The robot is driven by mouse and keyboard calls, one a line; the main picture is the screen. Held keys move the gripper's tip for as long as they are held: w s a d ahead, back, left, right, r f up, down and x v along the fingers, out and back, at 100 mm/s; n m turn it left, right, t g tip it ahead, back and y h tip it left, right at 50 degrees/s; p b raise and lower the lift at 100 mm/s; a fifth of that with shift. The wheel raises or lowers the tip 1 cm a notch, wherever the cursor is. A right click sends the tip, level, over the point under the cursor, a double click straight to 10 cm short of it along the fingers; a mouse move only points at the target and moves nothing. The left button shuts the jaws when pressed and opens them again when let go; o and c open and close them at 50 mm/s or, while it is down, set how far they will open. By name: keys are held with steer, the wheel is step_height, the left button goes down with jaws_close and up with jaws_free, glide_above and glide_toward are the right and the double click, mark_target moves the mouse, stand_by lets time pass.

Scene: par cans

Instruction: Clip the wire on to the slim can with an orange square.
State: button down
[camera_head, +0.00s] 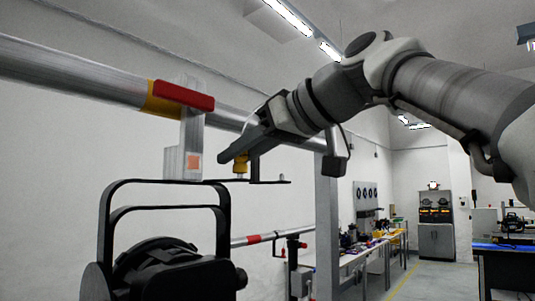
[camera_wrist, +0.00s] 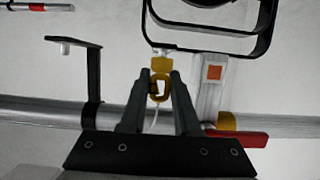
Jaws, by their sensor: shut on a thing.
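The can (camera_head: 160,270) is black, with a double black yoke, and hangs at lower left in the head view. An orange square (camera_head: 194,161) is on the pale grey hanger above its yoke; the square also shows in the wrist view (camera_wrist: 213,72). My gripper (camera_head: 232,158) is right of the hanger, above the yoke's right side. In the wrist view its fingers are shut on a yellow clip (camera_wrist: 160,87) with a pale wire (camera_wrist: 153,122). Another yellow piece (camera_wrist: 160,61) sits just beyond, by the yoke (camera_wrist: 230,43); I cannot tell whether they touch.
A grey pipe (camera_head: 80,68) crosses above, with a yellow collar (camera_head: 160,103) and red lever (camera_head: 184,95) at the hanger. A grey post (camera_head: 327,210) stands right of my gripper. A lower pipe (camera_head: 265,238) and workbenches (camera_head: 345,258) lie farther back.

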steer(key=shift+f+b, duration=0.35)
steer(key=shift+f, duration=0.05)
stand_by(0.5)
steer(key=c, duration=0.6)
jaws_free()
steer(key=shift+o, duration=0.2)
steer(key=p+v, duration=0.2)
steer(key=v, duration=1.5)
steer(key=shift+d, duration=0.15)
